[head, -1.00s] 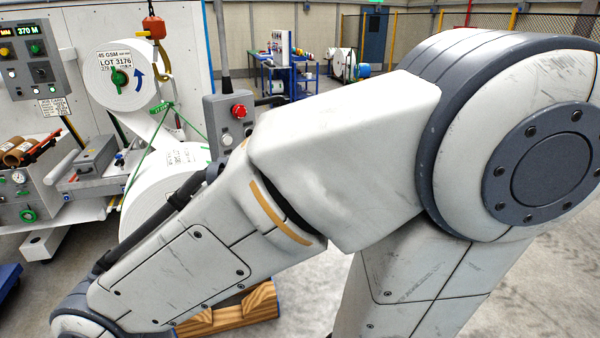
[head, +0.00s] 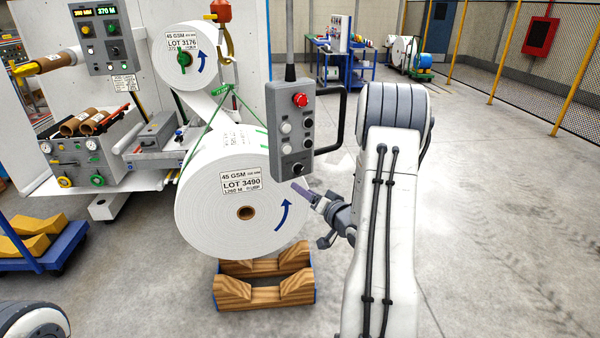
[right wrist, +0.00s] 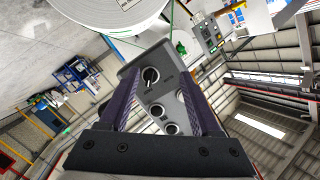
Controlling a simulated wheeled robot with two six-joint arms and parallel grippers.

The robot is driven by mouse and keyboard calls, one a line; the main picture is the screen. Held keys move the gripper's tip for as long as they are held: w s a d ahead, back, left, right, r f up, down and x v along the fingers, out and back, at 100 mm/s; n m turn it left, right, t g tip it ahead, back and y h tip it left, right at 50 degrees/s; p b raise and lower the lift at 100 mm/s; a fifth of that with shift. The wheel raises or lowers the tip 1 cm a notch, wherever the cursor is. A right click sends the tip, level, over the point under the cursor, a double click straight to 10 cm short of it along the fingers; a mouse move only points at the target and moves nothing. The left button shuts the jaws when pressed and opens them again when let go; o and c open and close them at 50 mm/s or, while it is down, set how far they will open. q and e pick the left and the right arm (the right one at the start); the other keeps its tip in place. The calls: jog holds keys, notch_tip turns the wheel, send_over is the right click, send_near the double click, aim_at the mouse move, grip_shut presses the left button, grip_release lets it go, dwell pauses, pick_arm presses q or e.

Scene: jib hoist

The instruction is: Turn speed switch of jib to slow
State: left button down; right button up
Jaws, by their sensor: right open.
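The grey jib pendant (head: 291,135) hangs upright on its pole in the head view, with a red button on top and round buttons below. Its speed switch, a black knob (head: 298,167), sits at the bottom of the face. The right wrist view shows the knob (right wrist: 150,76) close, with a white pointer mark; the small lettering beside it is too small to read. My right gripper (head: 306,190) is just below and right of the pendant's lower end. Its fingers (right wrist: 163,92) are apart, with the knob seen between them, not gripped. My left gripper is not in view.
A large white roll (head: 235,185) hangs in a green sling behind the pendant, above wooden cradles (head: 262,290). A black handle (head: 340,118) sticks out right of the pendant. A machine with control panels stands left. The floor at right is clear.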

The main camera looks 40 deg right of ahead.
aim_at(300, 172)
jog(key=shift+m+t+h, duration=0.4)
jog(key=shift+m+t, duration=0.2)
jog(key=shift+m, duration=0.2)
jog(key=w+d+p, duration=0.1)
jog(key=w, duration=0.1)
jog(key=w+d+p, duration=0.1)
jog(key=w, duration=0.1)
jog(key=w+d+r+p, duration=0.1)
jog(key=w+d+p, duration=0.1)
jog(key=shift+w+d, duration=0.1)
jog(key=shift+w, duration=0.3)
jog(key=shift+w+f, duration=0.1)
jog(key=shift+w, duration=0.35)
grip_shut()
